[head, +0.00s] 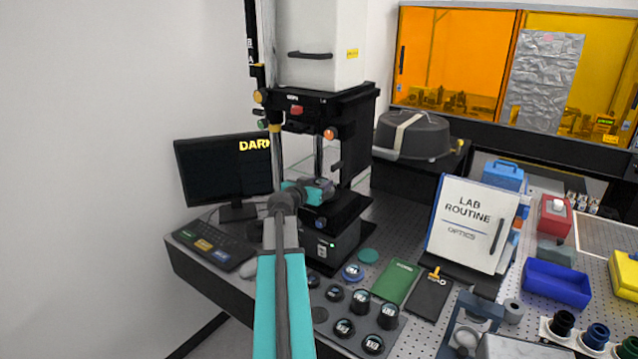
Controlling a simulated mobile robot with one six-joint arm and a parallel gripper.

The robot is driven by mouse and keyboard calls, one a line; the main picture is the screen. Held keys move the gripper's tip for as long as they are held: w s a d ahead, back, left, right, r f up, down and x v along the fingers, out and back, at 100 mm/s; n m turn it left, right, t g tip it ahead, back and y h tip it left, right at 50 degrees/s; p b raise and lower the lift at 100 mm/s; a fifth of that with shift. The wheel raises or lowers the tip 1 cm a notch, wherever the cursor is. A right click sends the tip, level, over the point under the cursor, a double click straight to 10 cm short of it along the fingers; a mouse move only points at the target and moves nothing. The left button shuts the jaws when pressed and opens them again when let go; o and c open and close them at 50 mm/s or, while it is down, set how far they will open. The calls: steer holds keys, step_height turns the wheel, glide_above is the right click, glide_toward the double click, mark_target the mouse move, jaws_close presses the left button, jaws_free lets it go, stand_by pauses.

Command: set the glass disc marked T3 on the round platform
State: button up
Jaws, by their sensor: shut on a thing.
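My gripper (318,190) reaches into the opening of the interferometer (320,100), over its lower stage. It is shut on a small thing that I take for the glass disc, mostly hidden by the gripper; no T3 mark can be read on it. The round platform is hard to make out behind and under the gripper, and I cannot tell whether the held thing touches it. Several dark-rimmed discs with pale labels, such as one disc (360,299), stand on a dark tray (404,328) in front. Their labels are too small to read surely. One round place (320,314) there looks empty.
The column and upper housing close in around my gripper. A monitor (222,170) reading "DARK" and a keyboard (212,245) stand to the left.

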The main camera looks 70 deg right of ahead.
steer(key=shift+f, duration=0.5)
steer(key=shift+f, duration=0.1)
steer(key=o, duration=1.1)
steer(key=shift+a, duration=0.5)
steer(key=shift+r+b+v, duration=0.1)
steer(key=shift+b+v, duration=1.45)
steer(key=shift+v, duration=1.2)
steer(key=shift+r+b+v, duration=0.15)
steer(key=shift+b+v, duration=1.35)
steer(key=shift+v, duration=1.3)
